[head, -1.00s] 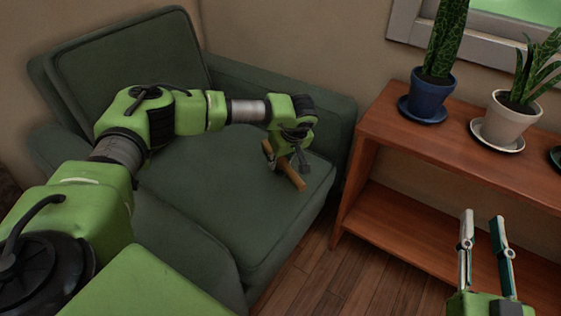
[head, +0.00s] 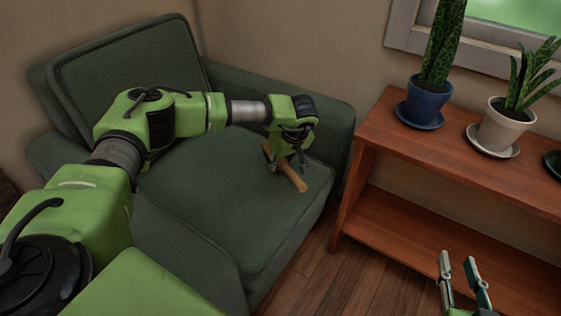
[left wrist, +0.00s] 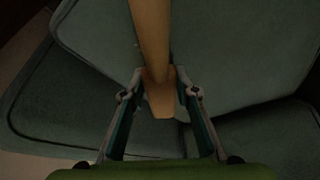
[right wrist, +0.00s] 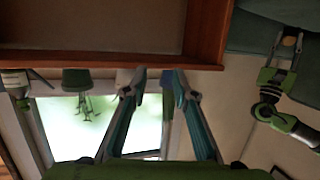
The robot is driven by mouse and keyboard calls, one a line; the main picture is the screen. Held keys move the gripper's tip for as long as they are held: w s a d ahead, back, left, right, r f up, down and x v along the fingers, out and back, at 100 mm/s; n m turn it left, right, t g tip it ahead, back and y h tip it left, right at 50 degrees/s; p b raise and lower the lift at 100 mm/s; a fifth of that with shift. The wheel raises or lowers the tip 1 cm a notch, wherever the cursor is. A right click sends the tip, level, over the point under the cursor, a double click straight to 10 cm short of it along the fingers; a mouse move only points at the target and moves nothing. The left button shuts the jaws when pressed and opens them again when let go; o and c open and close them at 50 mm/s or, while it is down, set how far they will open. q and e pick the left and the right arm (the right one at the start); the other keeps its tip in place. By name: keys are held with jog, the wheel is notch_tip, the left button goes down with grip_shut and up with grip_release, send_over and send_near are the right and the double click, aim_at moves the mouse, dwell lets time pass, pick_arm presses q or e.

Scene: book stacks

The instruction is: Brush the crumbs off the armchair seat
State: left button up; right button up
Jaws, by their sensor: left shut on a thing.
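The green armchair (head: 115,71) stands at the left, its seat (head: 230,195) partly hidden by my left arm. My left gripper (head: 286,163) is over the seat's right part, shut on a wooden brush (head: 291,178). The brush (left wrist: 150,35) also runs between the fingers of my left gripper (left wrist: 160,82) in the left wrist view; its bristles cannot be made out. I cannot make out crumbs on the seat. My right gripper (head: 459,257) is open and empty at the lower right, in front of the shelf. The right wrist view shows its parted fingers (right wrist: 155,80).
A wooden shelf (head: 470,158) stands right of the armchair, with a blue-potted plant (head: 426,102) and a white-potted plant (head: 502,125) on top. A window (head: 500,30) is behind. Bare wooden floor (head: 335,270) lies between armchair and shelf.

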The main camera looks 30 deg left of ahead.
aim_at(281, 160)
pick_arm(q)
jog(key=shift+r+p, duration=0.35)
jog(key=shift+r, duration=0.2)
jog(key=shift+r+p, duration=0.4)
jog(key=shift+r, duration=0.1)
jog(key=shift+r+p, duration=0.3)
jog(key=shift+r, duration=0.1)
jog(key=shift+r+p, duration=0.35)
jog(key=shift+r, duration=0.1)
pick_arm(e)
jog(key=s+d+f+g+h, duration=0.2)
jog(key=s+f+g, duration=0.5)
jog(key=s+f, duration=0.4)
jog(key=shift+d+f+g, duration=0.25)
jog(key=shift+d+g, duration=0.05)
jog(key=shift+d, duration=0.2)
